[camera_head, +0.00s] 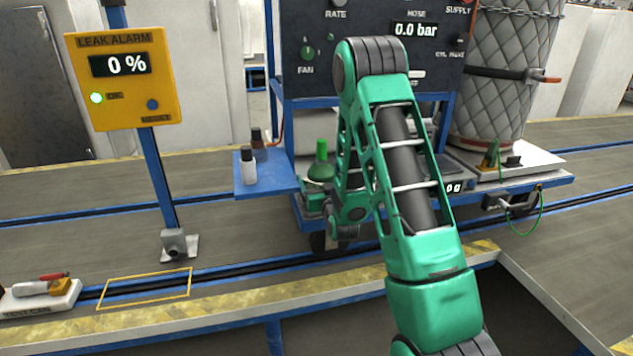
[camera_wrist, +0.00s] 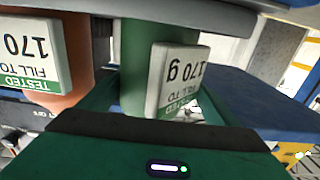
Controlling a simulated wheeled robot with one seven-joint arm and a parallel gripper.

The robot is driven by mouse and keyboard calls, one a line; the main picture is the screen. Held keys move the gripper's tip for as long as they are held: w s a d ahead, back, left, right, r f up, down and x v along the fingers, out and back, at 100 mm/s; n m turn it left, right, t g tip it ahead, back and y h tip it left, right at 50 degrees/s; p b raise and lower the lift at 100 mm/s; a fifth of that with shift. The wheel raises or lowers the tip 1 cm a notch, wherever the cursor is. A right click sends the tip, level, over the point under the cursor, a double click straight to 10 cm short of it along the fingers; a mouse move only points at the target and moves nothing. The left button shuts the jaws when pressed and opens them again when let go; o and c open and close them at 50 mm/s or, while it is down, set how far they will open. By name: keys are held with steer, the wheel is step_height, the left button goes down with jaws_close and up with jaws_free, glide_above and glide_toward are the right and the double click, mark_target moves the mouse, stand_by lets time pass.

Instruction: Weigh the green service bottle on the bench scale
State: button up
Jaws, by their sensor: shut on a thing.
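The green service bottle (camera_head: 321,170) stands upright at the front of the cart, just right of the blue side shelf. In the wrist view the green bottle (camera_wrist: 133,75) fills the space between my fingers, and its white tag reads 170 g, upside down. My gripper (camera_head: 318,196) is shut on it, low on its body. I cannot tell whether its base touches the surface below. The bench scale's display (camera_head: 453,187) shows at the cart's front, right of my arm, ending in 0 g. My arm hides most of the scale.
An orange-red bottle (camera_wrist: 75,75) with a similar tag stands close beside the green one in the wrist view. Small bottles (camera_head: 248,166) stand on the blue side shelf (camera_head: 268,184). A quilted cylinder (camera_head: 503,75) stands at right. The leak alarm post (camera_head: 160,180) is at left.

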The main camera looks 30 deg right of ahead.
steer(key=shift+f, duration=0.35)
steer(key=o, duration=1.5)
steer(key=shift+o, duration=0.2)
steer(key=shift+a+f, duration=0.1)
